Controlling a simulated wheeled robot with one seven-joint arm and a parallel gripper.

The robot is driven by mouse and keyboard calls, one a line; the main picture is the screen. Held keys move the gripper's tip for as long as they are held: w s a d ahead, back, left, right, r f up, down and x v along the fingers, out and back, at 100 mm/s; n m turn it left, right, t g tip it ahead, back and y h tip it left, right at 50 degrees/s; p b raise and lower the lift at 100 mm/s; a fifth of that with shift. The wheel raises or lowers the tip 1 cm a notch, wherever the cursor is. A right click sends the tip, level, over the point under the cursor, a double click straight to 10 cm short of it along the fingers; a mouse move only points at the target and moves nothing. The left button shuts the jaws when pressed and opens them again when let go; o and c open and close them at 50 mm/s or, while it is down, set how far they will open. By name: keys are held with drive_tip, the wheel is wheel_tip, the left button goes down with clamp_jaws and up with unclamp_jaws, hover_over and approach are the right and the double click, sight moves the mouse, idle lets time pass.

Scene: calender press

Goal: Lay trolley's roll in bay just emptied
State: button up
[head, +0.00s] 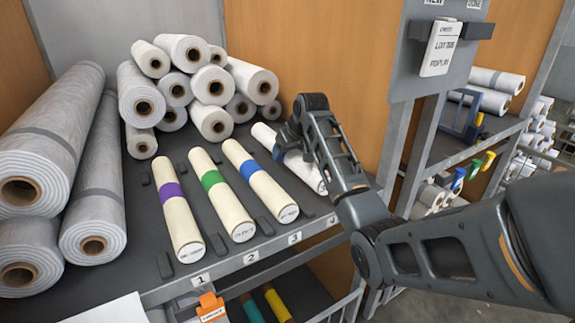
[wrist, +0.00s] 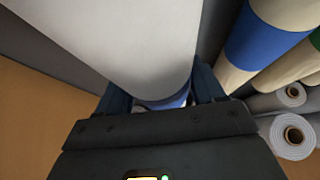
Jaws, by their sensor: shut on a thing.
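My gripper (head: 293,137) is shut on a pale, white roll (head: 308,172), around its rear part. The roll lies lengthwise at bay 4, right of the blue-banded roll; whether it rests on the shelf or hangs just above it I cannot tell. In the wrist view the white roll (wrist: 135,40) runs between my fingers (wrist: 162,95). Cream rolls with purple (head: 174,205), green (head: 220,195) and blue (head: 260,180) bands lie in bays 1, 2 and 3. The number plate 4 (head: 332,220) is on the shelf edge.
White rolls (head: 190,85) are stacked behind the bays. Large grey-white rolls (head: 50,140) lie at the left. A grey post with a card (head: 441,48) stands right of bay 4, close to my arm. Another rack (head: 470,140) stands beyond it.

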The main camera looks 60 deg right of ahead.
sight(299, 154)
wheel_tip(299, 154, down, 3)
drive_tip(key=b, duration=0.3)
drive_tip(key=shift+f, duration=0.2)
drive_tip(key=shift+r, duration=0.1)
drive_tip(key=o, duration=1.4)
drive_tip(key=v, duration=1.1)
drive_tip(key=shift+s+a+r, duration=0.15)
drive_tip(key=shift+s+r, duration=0.1)
drive_tip(key=shift+r, duration=0.1)
